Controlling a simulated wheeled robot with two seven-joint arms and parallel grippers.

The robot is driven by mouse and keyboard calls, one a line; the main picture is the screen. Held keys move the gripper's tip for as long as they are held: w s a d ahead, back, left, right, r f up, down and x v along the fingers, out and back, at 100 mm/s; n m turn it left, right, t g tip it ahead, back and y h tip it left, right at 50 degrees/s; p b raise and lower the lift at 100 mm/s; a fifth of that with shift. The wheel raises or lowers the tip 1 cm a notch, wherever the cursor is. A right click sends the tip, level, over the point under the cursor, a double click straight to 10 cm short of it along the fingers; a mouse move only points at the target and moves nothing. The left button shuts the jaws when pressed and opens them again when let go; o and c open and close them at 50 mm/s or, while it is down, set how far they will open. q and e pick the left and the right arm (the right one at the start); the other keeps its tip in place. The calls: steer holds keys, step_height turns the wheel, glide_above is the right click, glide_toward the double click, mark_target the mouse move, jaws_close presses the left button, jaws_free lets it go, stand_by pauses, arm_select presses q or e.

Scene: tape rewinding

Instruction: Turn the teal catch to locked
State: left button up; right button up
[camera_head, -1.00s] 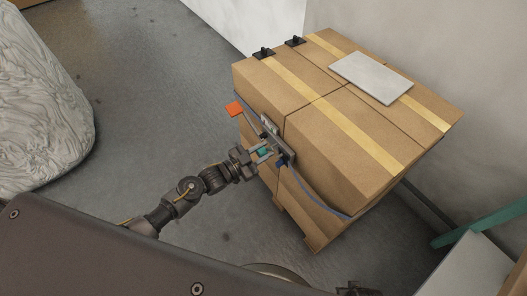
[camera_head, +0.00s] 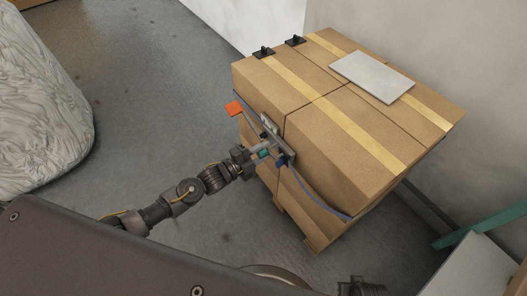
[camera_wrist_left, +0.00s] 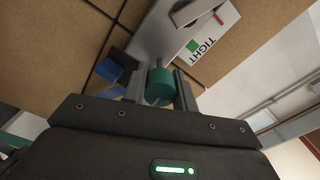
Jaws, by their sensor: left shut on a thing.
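The teal catch (camera_wrist_left: 159,86) is a small round knob on a grey metal plate; in the head view the teal catch (camera_head: 264,153) shows only as a small patch. My left gripper (camera_head: 262,150) is shut on it; in the left wrist view the fingers of my left gripper (camera_wrist_left: 160,88) stand on either side of the knob. The grey ratchet device (camera_head: 277,140) is on the side of the stacked boxes, with an orange-tipped lever (camera_head: 234,108). In the wrist view a label (camera_wrist_left: 211,38) reads "TIGHT" beside a green square. The catch's exact angle is hard to tell.
Cardboard boxes (camera_head: 345,150) with yellow tape stand on a wooden pallet (camera_head: 289,217). A blue strap (camera_head: 312,196) runs along their side. A grey panel (camera_head: 372,77) and two black clips lie on top. A wrapped load (camera_head: 40,105) stands at left. Grey floor between is clear.

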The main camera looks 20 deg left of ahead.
arm_select(q)
steer(key=shift+m, duration=0.7)
arm_select(e)
steer(key=shift+w+a+r, duration=0.1)
steer(key=shift+r, duration=0.2)
arm_select(q)
steer(key=o, duration=1)
steer(key=shift+c, duration=0.2)
steer(key=shift+s+a, duration=0.1)
steer(key=shift+s, duration=0.05)
steer(key=v, duration=1)
steer(key=shift+s, duration=0.2)
arm_select(e)
steer(key=shift+f, duration=0.1)
arm_select(q)
steer(key=shift+a, duration=0.15)
